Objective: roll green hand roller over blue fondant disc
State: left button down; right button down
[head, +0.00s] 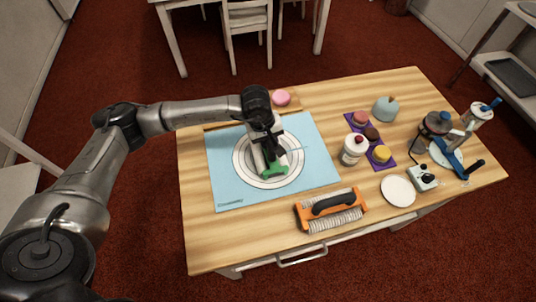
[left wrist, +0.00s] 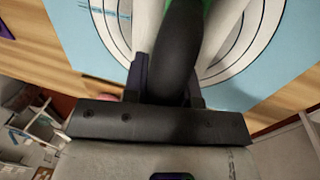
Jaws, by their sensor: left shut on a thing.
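The green hand roller (head: 273,171) is at the circles printed on the light blue mat (head: 226,190). Its green end (head: 273,171) faces the near side. My left gripper (head: 266,152) is shut on the roller's dark handle (left wrist: 177,50), which shows large in the left wrist view. A bit of green (left wrist: 206,12) shows at the top edge there. I cannot make out a separate blue fondant disc; the roller and gripper cover part of the circles. I cannot tell whether the roller touches the mat. My right gripper is not in view.
An orange-framed roller (head: 302,217) lies near the front edge. To the right are a white jar (head: 354,150), a purple mat (head: 376,151) with small cakes, a white plate (head: 398,190) and a kitchen machine (head: 437,123). A pink item (head: 282,98) sits at the back.

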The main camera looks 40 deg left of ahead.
pick_arm(q)
jog(key=shift+s+f, duration=0.1)
jog(key=shift+f, duration=0.3)
